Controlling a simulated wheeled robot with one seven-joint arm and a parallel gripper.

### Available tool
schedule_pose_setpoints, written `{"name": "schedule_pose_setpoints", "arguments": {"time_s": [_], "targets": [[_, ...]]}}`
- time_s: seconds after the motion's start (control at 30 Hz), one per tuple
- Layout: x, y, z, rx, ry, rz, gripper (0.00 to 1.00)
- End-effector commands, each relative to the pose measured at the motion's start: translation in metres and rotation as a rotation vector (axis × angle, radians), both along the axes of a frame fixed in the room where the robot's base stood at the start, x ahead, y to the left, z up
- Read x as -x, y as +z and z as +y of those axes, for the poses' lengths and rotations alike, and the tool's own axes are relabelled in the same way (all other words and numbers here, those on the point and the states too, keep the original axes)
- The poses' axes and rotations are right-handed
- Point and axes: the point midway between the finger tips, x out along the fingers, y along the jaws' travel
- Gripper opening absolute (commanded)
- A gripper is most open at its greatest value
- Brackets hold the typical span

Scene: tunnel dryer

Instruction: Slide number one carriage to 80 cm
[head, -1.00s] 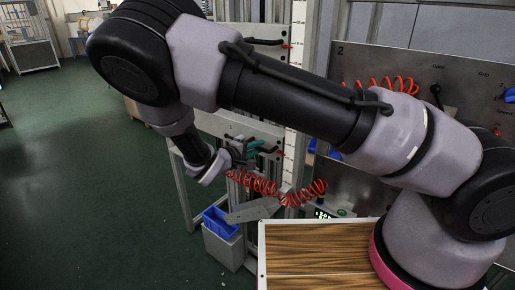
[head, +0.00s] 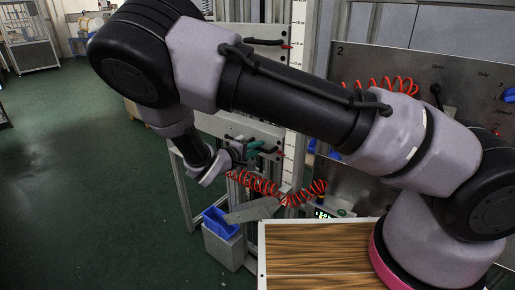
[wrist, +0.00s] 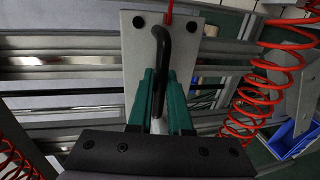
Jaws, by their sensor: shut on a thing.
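The number one carriage (head: 228,123) is a grey plate marked 1 on the upright frame, left of the white scale post (head: 296,125). A red pointer (head: 280,153) at its right end reaches the scale, whose figures are too small to read. In the wrist view the carriage plate (wrist: 184,48) has a bent black handle (wrist: 162,45). My gripper (head: 254,148) is at the carriage in the head view. In the wrist view its green fingers (wrist: 160,88) are closed around the handle. My arm hides part of the frame above.
Another plate with a red pointer (head: 287,45) sits higher on the frame. A red coiled hose (head: 265,188) hangs just below my gripper. A blue bin (head: 220,222) stands lower down. A panel marked 2 (head: 375,58) is at right. The green floor at left is clear.

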Motion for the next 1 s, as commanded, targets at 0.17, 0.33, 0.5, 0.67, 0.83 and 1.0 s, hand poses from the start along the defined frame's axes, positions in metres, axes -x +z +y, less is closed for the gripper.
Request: {"name": "schedule_pose_setpoints", "arguments": {"time_s": [0.17, 0.33, 0.5, 0.67, 0.83, 1.0], "targets": [[0.001, -0.030, -0.001, 0.004, 0.001, 0.008, 0.00], [0.002, -0.073, -0.001, 0.005, 0.001, 0.010, 0.00], [0.002, -0.115, -0.001, 0.004, 0.001, 0.011, 0.00], [0.002, -0.144, -0.001, 0.003, 0.001, 0.011, 0.00], [0.002, -0.161, -0.001, 0.002, 0.002, 0.010, 0.00], [0.003, -0.166, 0.000, 0.001, 0.002, 0.012, 0.00]]}}
